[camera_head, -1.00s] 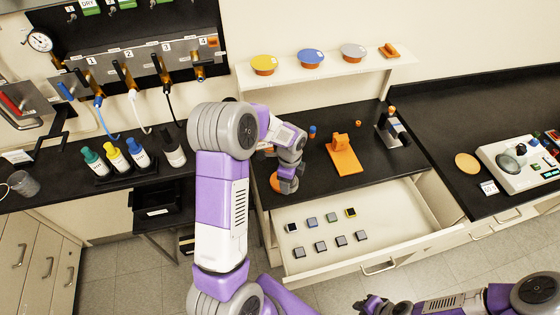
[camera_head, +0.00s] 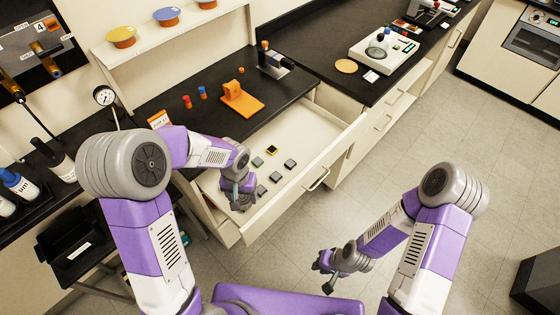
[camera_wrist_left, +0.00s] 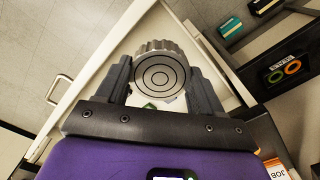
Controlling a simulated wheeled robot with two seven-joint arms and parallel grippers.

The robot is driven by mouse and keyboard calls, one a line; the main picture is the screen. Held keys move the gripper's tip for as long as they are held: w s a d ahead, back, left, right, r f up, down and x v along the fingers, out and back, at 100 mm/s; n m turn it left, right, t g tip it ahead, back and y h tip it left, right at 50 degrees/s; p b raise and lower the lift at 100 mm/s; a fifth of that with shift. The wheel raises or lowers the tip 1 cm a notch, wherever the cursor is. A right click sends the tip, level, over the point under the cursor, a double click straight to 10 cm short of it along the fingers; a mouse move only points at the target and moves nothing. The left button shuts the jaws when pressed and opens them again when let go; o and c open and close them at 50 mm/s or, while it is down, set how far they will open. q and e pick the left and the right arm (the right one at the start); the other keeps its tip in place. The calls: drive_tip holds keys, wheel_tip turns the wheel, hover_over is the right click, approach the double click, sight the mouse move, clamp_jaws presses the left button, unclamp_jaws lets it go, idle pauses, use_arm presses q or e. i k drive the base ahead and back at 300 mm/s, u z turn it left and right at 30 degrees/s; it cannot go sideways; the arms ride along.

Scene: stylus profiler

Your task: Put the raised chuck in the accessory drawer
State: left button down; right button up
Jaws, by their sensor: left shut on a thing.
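My left gripper (camera_head: 238,198) is over the left end of the open accessory drawer (camera_head: 312,146). In the left wrist view it is shut on the chuck (camera_wrist_left: 160,76), a round grey metal piece with a ribbed edge and concentric rings on its face. The chuck sits between the two fingers, with the pale drawer behind it. In the head view the chuck is hard to tell from the gripper, and its height above the drawer floor is unclear. My right gripper (camera_head: 325,277) is open and empty over the floor, away from the drawer.
Several small square samples (camera_head: 275,177) lie in the drawer's middle; its right part is bare. On the black bench behind stand an orange stand (camera_head: 241,97), small red and blue pieces (camera_head: 202,92) and a dark device (camera_head: 272,62). A shelf with coloured discs (camera_head: 166,16) is above.

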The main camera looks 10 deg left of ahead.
sight(306, 135)
drive_tip(key=z, duration=0.5)
drive_tip(key=k, duration=0.6)
drive_tip(key=z, duration=0.95)
drive_tip(key=i, duration=1.35)
drive_tip(key=u, duration=0.35)
drive_tip(key=i, duration=1.2)
drive_tip(key=u, duration=1.6)
drive_tip(key=i, duration=0.4)
drive_tip(key=u, duration=0.25)
